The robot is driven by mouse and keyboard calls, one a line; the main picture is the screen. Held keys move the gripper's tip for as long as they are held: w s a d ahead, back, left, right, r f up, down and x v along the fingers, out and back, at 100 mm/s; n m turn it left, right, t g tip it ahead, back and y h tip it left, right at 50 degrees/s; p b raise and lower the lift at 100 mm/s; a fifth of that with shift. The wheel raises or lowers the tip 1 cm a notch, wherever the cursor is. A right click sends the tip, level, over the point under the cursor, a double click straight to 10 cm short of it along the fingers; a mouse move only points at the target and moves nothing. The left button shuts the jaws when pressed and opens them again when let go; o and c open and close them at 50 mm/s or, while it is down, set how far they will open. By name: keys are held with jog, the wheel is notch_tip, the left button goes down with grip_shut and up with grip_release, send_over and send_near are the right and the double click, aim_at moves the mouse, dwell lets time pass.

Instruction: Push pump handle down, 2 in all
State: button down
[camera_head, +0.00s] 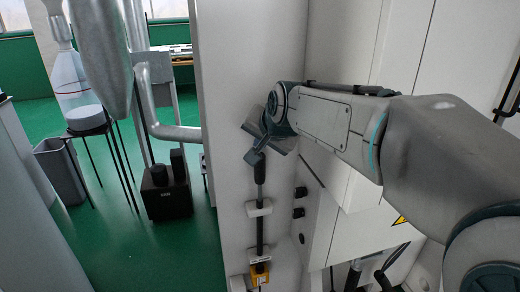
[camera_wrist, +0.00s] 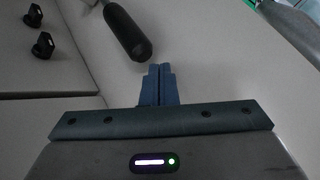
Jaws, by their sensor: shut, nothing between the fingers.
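The pump handle is a dark rounded grip (camera_head: 260,172) at the top of a black upright rod on the pale panel, in the middle of the head view. In the wrist view the dark grip (camera_wrist: 127,33) slants in from the top, just above and left of my fingertips. My gripper (camera_wrist: 157,70) has its blue fingers together with nothing between them. A small gap shows between fingertips and grip in that view; depth is hard to judge. In the head view my gripper is close above the grip, its fingertips not clearly seen.
A yellow fitting (camera_head: 260,274) sits at the rod's foot. Black knobs (camera_head: 299,212) are on the panel to the right; two knobs (camera_wrist: 42,45) show in the wrist view. Left are a black box (camera_head: 166,196), a grey bin (camera_head: 58,168) and open green floor (camera_head: 110,245).

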jog(key=shift+r, duration=0.15)
jog(key=shift+r+p, duration=1.8)
jog(key=shift+r, duration=0.75)
jog(key=shift+f, duration=0.1)
dwell(0.7)
